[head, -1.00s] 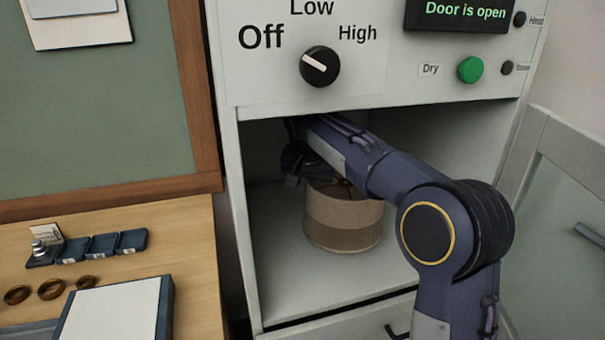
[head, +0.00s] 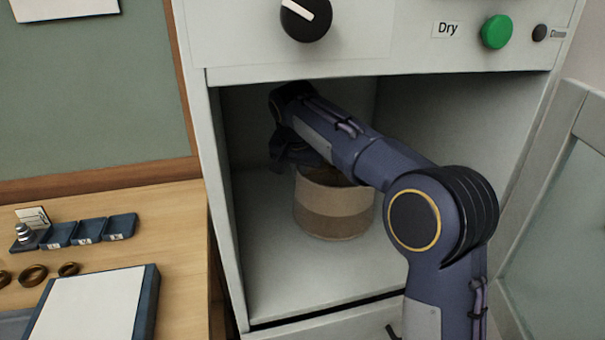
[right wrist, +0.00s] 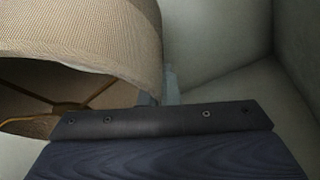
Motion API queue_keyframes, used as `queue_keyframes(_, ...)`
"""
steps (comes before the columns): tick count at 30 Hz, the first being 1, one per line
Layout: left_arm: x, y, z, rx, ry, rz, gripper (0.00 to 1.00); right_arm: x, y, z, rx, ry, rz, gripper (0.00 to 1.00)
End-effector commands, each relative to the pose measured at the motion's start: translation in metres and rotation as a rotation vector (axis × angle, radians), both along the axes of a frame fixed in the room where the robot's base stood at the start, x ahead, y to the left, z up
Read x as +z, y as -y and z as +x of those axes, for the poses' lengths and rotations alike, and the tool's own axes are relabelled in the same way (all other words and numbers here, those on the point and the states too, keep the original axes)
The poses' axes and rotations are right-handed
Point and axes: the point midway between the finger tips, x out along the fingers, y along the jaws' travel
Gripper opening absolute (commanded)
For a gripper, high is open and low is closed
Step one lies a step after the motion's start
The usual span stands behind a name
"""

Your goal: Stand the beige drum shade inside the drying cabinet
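The beige drum shade (head: 335,209), with a darker tan lower band, stands upright on the floor of the open drying cabinet (head: 275,290). In the right wrist view the shade (right wrist: 90,35) fills the upper left, with its open rim and inner spokes visible. My right arm reaches into the cabinet above the shade. In the right wrist view my right gripper (right wrist: 160,93) has one finger on each side of the shade's wall at the rim, closed close together on it. The fingertips are hidden in the head view. My left gripper is not in view.
The cabinet door (head: 565,200) is open at the right. A black knob (head: 306,18) and a green button (head: 496,32) sit above the opening. At the left, a wooden bench (head: 180,240) holds small blue trays (head: 88,231), brass rings (head: 33,275) and a white-topped block (head: 90,308).

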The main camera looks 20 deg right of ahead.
Motion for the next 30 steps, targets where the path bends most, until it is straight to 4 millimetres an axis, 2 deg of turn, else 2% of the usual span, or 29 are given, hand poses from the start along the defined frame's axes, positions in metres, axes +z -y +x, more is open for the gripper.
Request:
queue_keyframes(16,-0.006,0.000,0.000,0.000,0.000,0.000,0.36,-0.012,0.001,0.000,0.000,0.001,-0.001,0.00)
queue_keyframes(22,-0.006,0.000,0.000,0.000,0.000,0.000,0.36,-0.012,0.001,0.000,0.000,0.000,0.000,0.24)
queue_keyframes(30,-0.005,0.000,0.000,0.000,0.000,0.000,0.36,-0.011,0.000,0.000,0.000,0.000,0.000,0.24)
